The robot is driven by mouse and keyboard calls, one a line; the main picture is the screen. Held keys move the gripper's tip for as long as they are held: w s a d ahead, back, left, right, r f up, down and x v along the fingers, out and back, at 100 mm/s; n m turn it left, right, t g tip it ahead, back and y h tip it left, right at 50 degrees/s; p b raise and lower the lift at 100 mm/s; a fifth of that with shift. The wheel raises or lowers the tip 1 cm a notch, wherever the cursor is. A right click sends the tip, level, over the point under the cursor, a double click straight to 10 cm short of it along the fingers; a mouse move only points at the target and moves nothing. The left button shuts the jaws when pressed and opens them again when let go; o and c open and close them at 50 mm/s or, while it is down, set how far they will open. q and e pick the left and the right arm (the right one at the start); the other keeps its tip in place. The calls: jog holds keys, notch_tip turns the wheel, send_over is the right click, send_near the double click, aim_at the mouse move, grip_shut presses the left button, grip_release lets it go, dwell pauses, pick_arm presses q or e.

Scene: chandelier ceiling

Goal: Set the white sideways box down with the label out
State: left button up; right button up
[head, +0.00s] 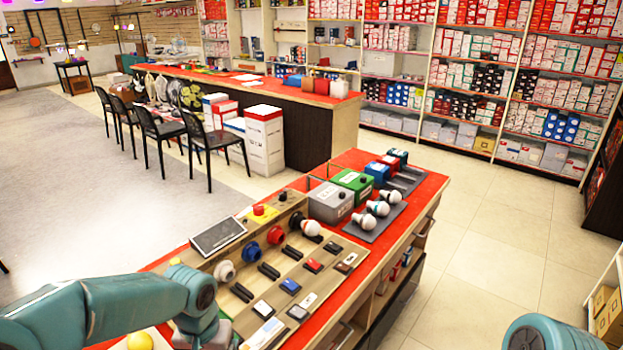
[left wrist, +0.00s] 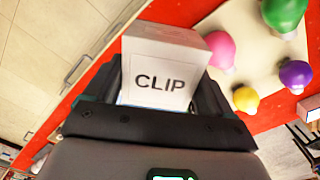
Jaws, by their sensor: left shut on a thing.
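A white box (left wrist: 160,82) with the dark word CLIP on its near face sits between the fingers of my left gripper (left wrist: 160,92) in the left wrist view. The lettering reads upright in that view, and the gripper is shut on the box. In the head view my left arm reaches in from the left, with its wrist low over the red counter (head: 345,246). I cannot make out the box there. My right arm shows only as a teal link at the bottom right, and its gripper is out of view.
Beside the held box, the left wrist view shows green (left wrist: 283,14), pink (left wrist: 220,48), yellow (left wrist: 246,99) and purple (left wrist: 295,75) bulbs. Open floor lies to the right.

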dwell(0.8)
pick_arm(q)
jog(key=shift+s+a, duration=0.1)
jog(key=shift+s, duration=0.15)
jog(key=w+a+r+n+b, duration=0.1)
jog(key=a+r+n+b, duration=0.1)
jog(key=a+r+n, duration=0.55)
jog(key=w+a+r+n+b, duration=0.15)
jog(key=a+r, duration=0.35)
jog(key=a, duration=0.6)
jog(key=shift+n, duration=0.6)
jog(key=f, duration=0.6)
jog(key=s+a+f, duration=0.1)
jog(key=f, duration=1.3)
jog(key=shift+s+a+f+b, duration=0.15)
jog(key=shift+s+a+b, duration=0.15)
jog(key=shift+a+b, duration=0.1)
jog(key=shift+d, duration=0.1)
